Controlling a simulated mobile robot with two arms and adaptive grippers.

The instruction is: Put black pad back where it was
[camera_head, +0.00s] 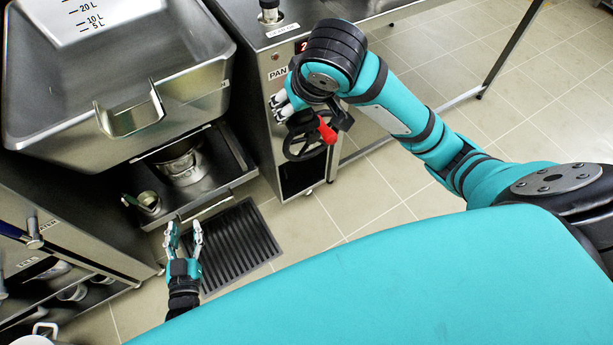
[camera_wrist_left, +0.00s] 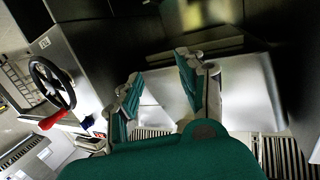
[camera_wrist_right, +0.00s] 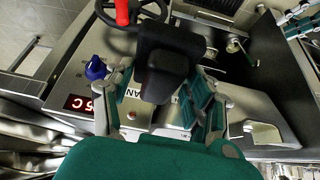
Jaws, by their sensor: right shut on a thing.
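In the right wrist view a black padded block (camera_wrist_right: 168,72), which looks like the black pad, sits between the fingers of my right gripper (camera_wrist_right: 165,95). In the head view this gripper (camera_head: 284,104) is at the front of the PAN cabinet, above the black handwheel with its red handle (camera_head: 326,131); the pad is hard to tell from other black parts there. The pad's contact with the fingers is partly hidden. My left gripper (camera_head: 184,232) is open and empty above the floor grate, fingers apart; the left wrist view (camera_wrist_left: 165,90) shows it too.
A big steel pan (camera_head: 180,86) with a front handle fills the upper left. Below it, an open drawer (camera_head: 225,165) holds a pot and a small ladle-like cup. A dark floor grate (camera_head: 236,243) lies in front. Tiled floor (camera_head: 370,195) is clear at the right.

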